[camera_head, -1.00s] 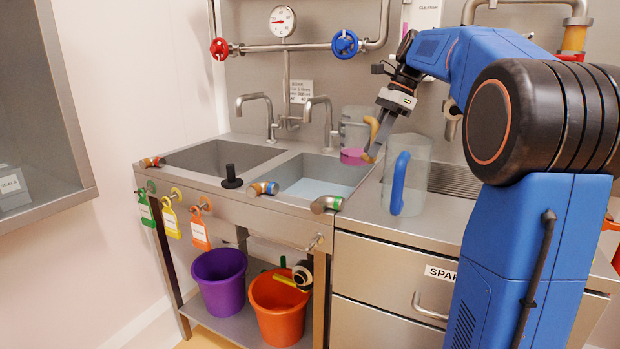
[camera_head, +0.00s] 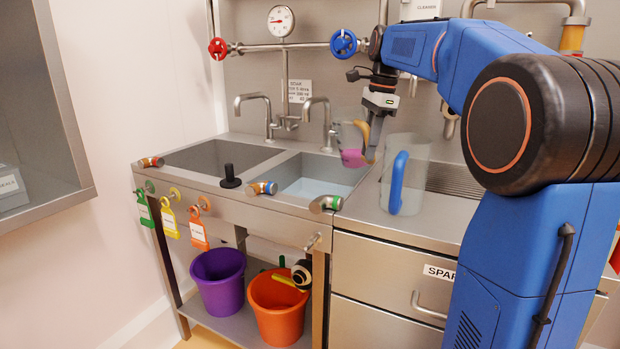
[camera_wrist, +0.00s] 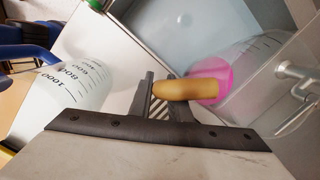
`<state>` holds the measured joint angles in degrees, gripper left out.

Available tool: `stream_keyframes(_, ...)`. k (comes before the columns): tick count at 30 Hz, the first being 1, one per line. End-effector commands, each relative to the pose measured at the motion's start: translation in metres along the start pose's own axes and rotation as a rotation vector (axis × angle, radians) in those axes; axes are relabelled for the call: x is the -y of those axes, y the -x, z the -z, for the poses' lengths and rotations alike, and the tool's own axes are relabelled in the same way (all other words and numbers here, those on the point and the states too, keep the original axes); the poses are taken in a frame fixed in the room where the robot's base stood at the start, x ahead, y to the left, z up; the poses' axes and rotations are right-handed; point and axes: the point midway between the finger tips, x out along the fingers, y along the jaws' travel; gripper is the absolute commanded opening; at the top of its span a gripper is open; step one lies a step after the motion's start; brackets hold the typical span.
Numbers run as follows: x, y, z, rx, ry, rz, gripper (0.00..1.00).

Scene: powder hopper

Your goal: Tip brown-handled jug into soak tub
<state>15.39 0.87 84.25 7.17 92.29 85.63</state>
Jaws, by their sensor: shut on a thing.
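The brown-handled jug (camera_head: 346,127) is clear, with a tan handle (camera_head: 362,131) and pink contents (camera_head: 352,158) low inside. My gripper (camera_head: 371,153) is shut on the handle, which also shows between the fingers (camera_wrist: 168,92) in the wrist view. The jug hangs tilted near the back right corner of the right-hand basin (camera_head: 318,187), which holds pale blue liquid and seems to be the soak tub. In the wrist view the basin (camera_wrist: 185,35) lies beyond the jug's pink contents (camera_wrist: 212,80). The pink is still in the jug.
A clear jug with a blue handle (camera_head: 408,175) stands on the counter right of the basin, close to my gripper. Taps (camera_head: 322,115) rise behind the basins. A black-knobbed plug (camera_head: 231,176) stands between the basins. Purple (camera_head: 218,280) and orange (camera_head: 277,305) buckets sit below.

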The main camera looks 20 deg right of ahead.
Motion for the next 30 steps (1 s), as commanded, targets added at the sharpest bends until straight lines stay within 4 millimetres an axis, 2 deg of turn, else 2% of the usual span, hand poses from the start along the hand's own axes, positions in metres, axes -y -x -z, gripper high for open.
stream_keyframes(21,-0.004,-0.009,-0.018,-0.351,0.029,0.065,0.00)
stream_keyframes(30,-0.004,-0.011,-0.019,-0.498,0.040,0.092,0.00)
